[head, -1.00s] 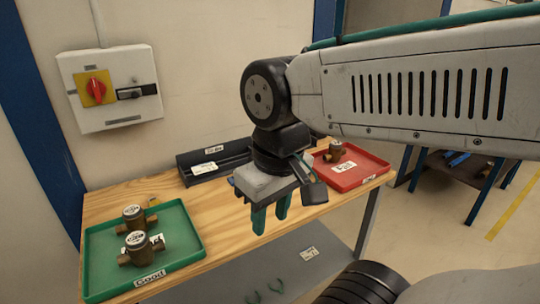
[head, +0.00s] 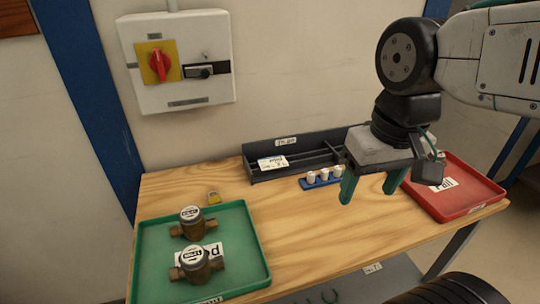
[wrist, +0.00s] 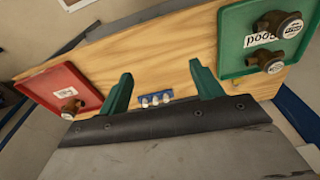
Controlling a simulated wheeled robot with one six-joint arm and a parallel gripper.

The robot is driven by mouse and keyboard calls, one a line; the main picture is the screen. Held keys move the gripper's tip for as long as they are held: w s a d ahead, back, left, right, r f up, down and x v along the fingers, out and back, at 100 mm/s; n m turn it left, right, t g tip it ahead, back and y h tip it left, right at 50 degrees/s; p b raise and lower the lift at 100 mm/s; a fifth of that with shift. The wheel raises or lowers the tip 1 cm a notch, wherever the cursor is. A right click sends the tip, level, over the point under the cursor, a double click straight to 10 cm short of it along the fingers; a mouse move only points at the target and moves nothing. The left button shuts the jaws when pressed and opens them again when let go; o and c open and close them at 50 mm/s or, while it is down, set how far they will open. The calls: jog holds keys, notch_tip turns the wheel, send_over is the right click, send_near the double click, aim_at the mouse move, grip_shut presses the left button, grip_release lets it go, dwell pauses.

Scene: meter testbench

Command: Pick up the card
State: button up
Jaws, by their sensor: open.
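A white card (head: 272,162) with dark print lies on the near left part of the dark grey divided tray (head: 318,152), at the back of the wooden table. My gripper (head: 369,188) hangs over the table to the right of the card, its two green fingers pointing down. The fingers are apart with nothing between them. In the wrist view my gripper (wrist: 160,76) is also open above the table. I cannot make out the card there.
A small blue rack (head: 322,179) with white pieces sits between tray and gripper. A green tray (head: 150,235) with two brass meters (head: 192,222) stands left, with a small padlock (head: 214,197) behind it. A red tray (head: 465,202) stands right. A switch box (head: 180,62) hangs above.

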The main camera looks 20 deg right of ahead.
jog(key=w+r+m, duration=0.1)
jog(key=w+m, duration=0.4)
jog(key=w, duration=0.6)
jog(key=m+g, duration=0.1)
jog(key=m, duration=1.1)
send_over(277, 161)
notch_tip(277, 161, down, 13)
jog(key=shift+f, duration=3.6)
jog(key=shift+f, duration=0.25)
jog(key=c, duration=0.7)
